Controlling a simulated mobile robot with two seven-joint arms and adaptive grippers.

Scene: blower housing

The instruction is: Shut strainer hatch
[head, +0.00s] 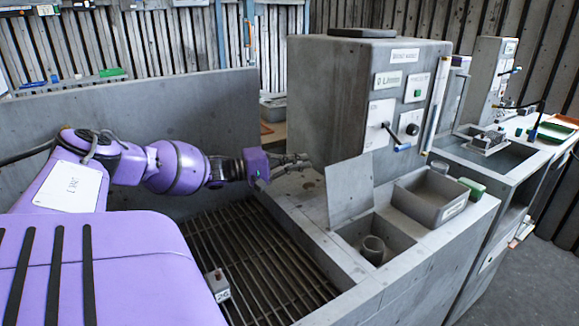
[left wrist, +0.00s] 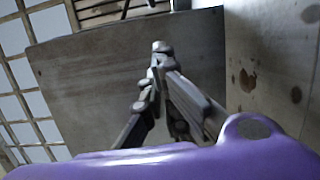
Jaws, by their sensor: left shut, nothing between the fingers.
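The strainer hatch appears to be the thin grey plate (head: 350,190) in the head view. It stands raised, slightly tilted, at the back edge of a square recess (head: 402,240) in the bench top. A short grey cylinder (head: 373,250) stands inside the open recess. My left gripper (head: 306,160) is behind and left of the plate, above the bench, apart from it in the picture. In the left wrist view its fingers (left wrist: 158,48) are together and hold nothing. A large grey-brown panel (left wrist: 95,75) lies beyond them; I cannot tell whether it is the hatch. My right gripper is out of view.
A grey control cabinet (head: 330,90) stands behind the plate. A slatted grating (head: 250,270) lies left of the bench, before a grey partition (head: 130,110).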

